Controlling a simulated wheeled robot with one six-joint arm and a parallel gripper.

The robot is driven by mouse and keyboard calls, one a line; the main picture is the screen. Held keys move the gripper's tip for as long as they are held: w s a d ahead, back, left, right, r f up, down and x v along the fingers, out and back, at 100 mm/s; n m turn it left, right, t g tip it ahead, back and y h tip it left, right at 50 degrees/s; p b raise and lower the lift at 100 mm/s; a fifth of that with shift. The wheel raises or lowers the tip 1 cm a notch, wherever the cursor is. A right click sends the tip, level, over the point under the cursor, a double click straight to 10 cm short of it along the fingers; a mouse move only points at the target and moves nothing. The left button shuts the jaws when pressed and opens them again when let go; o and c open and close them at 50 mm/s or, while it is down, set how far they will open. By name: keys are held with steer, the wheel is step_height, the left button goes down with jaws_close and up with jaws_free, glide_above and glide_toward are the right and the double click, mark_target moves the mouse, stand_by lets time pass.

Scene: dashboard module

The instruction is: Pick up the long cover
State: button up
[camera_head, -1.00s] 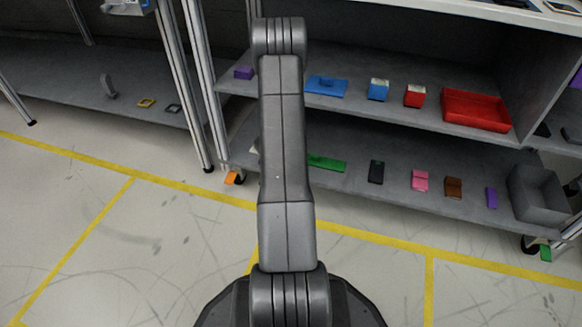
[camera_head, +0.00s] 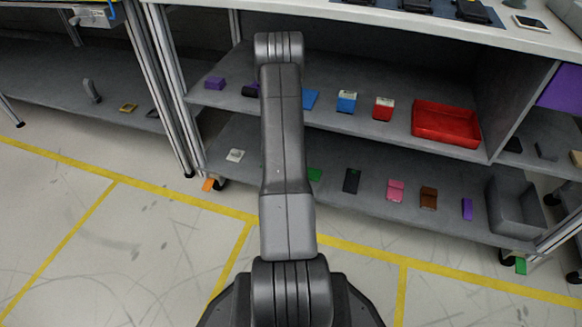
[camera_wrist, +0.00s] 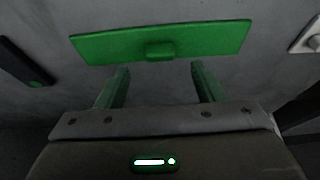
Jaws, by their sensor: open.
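The long cover (camera_wrist: 190,42) is a flat green plate with a small raised block at the middle of its near edge. It lies on a grey shelf just beyond my fingertips in the wrist view. In the head view only one end of the green cover (camera_head: 314,174) shows on the lower shelf; my arm hides the rest. My gripper (camera_wrist: 159,72) is open and empty, its two green fingers apart on either side of the raised block's line. A gap seems to remain between the fingertips and the cover. The head view hides my gripper behind my arm.
A black part (camera_wrist: 25,62) and a white part (camera_wrist: 307,35) flank the cover. The lower shelf (camera_head: 285,190) also bears a pink part (camera_head: 396,190), a brown part (camera_head: 428,197) and a grey bin (camera_head: 515,205). The upper shelf with a red tray (camera_head: 446,124) overhangs it.

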steer(key=shift+w+d+r+p, duration=0.1)
steer(key=shift+w+r+p, duration=0.1)
steer(key=shift+p, duration=0.15)
steer(key=x, duration=0.5)
steer(key=shift+f, duration=0.25)
steer(key=shift+c, duration=0.2)
steer(key=c, duration=1.1)
